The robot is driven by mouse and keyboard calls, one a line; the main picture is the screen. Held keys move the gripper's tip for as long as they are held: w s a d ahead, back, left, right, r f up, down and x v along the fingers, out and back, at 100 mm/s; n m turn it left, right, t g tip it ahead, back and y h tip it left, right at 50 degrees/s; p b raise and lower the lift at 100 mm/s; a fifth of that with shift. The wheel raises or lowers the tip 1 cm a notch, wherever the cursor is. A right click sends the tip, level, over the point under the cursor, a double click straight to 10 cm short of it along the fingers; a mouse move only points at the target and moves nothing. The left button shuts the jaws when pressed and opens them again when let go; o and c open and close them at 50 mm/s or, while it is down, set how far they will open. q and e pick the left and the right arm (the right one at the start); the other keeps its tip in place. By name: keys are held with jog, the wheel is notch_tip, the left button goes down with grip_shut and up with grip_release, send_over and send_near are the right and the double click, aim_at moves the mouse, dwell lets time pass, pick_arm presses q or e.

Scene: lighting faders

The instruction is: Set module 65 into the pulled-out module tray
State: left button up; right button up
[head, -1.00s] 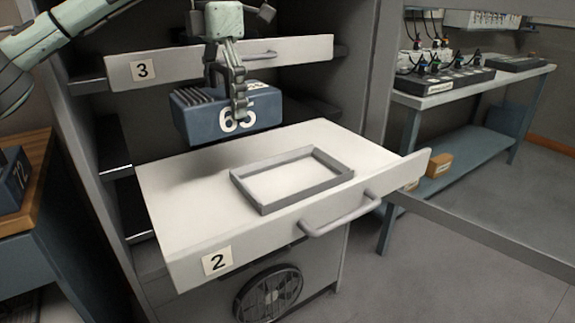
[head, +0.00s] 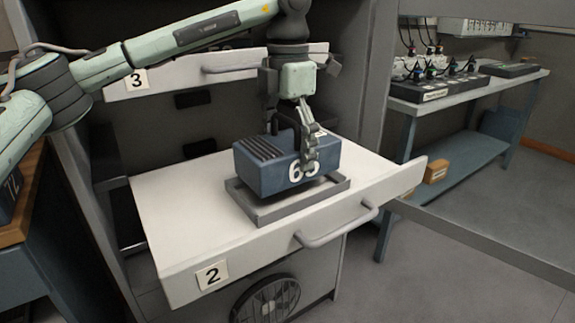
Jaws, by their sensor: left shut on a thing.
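Module 65 (head: 262,172) is a dark blue box with a white number on its front and ribs on its top left. My left gripper (head: 310,165) is shut on it from above, and a finger covers part of the number. The module is over the grey rectangular frame (head: 290,207) on the pulled-out white tray (head: 185,225) labelled 2. Its underside is at or slightly above the frame's rim; I cannot tell whether it touches the bottom. My right gripper is not in view.
Drawer 3 (head: 175,80) is above and behind. The tray's grey handle (head: 340,228) sticks out in front. A fan (head: 268,300) is below. A wooden-topped table (head: 22,215) stands at left, and a bench with plugged-in units (head: 440,80) at right.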

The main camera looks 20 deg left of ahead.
pick_arm(q)
jog(key=shift+f, duration=1.8)
jog(key=shift+f, duration=0.1)
jog(key=o, duration=1.7)
jog(key=shift+f, duration=0.1)
notch_tip(320, 180, up, 12)
jog(key=shift+r, duration=0.15)
